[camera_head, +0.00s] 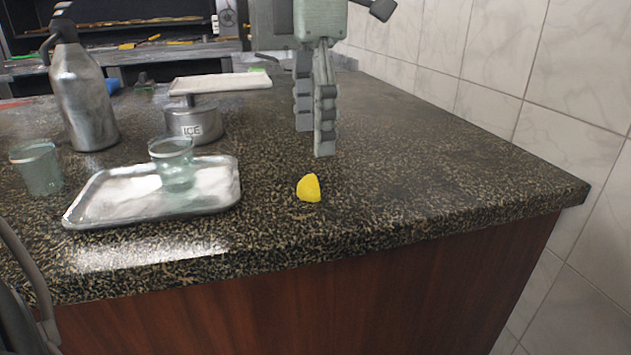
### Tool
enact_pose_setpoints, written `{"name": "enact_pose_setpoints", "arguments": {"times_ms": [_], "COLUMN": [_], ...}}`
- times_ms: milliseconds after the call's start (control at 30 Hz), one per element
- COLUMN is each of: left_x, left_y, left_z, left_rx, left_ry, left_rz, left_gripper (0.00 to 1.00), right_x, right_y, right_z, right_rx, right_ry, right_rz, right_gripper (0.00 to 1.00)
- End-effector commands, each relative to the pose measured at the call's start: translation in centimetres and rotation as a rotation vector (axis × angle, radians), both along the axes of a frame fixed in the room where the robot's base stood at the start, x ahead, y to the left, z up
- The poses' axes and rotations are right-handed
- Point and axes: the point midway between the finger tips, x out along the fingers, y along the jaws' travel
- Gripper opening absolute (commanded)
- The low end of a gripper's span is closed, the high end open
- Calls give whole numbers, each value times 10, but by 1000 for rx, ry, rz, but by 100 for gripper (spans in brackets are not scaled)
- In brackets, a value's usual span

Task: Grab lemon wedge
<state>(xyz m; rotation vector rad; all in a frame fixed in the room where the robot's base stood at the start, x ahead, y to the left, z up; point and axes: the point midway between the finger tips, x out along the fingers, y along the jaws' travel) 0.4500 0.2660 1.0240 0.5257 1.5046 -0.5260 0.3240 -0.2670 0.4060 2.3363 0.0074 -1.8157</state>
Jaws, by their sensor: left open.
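The yellow lemon wedge (309,188) lies on the dark speckled countertop (400,180), near its front edge and right of the metal tray. My left gripper (314,140) hangs from the top of the view with its fingers pointing down. It is open and empty, above and slightly behind the wedge in the picture, apart from it. The wedge is fully visible. My right gripper is not in view.
A silver tray (85,211) holds a clear glass (172,165). Another glass (36,168) and a metal bottle (82,95) stand at left. A round tin marked ICE (205,122) sits behind the tray. A tiled wall (590,90) borders the right side. The counter right of the wedge is clear.

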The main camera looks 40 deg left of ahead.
Motion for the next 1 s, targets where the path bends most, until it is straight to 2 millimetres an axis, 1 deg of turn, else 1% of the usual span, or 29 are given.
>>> {"name": "enact_pose_setpoints", "arguments": {"times_ms": [33, 233, 333, 400, 500, 600, 800, 1000], "left_x": [-1, 1, 3, 4, 4, 4, 4, 4], "left_y": [0, 1, 1, 1, 1, 1, 1, 1], "left_z": [-7, -29, -45, -56, -67, -71, -71, -71], "left_rx": [0, 0, 0, -1, -1, 0, 0, 0], "left_ry": [5, 4, 6, 6, 3, 2, 1, 1], "left_rz": [-1, -1, 0, -1, -1, 0, 1, 0], "left_gripper": [66, 66, 66, 66, 66, 66, 66, 41], "right_x": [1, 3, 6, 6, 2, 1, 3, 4], "right_y": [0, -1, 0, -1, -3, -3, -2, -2], "right_z": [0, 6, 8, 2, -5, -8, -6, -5], "right_rx": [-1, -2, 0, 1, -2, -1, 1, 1], "right_ry": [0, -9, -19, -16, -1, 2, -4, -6], "right_rz": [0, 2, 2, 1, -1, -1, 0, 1], "right_gripper": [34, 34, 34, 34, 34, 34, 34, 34]}}
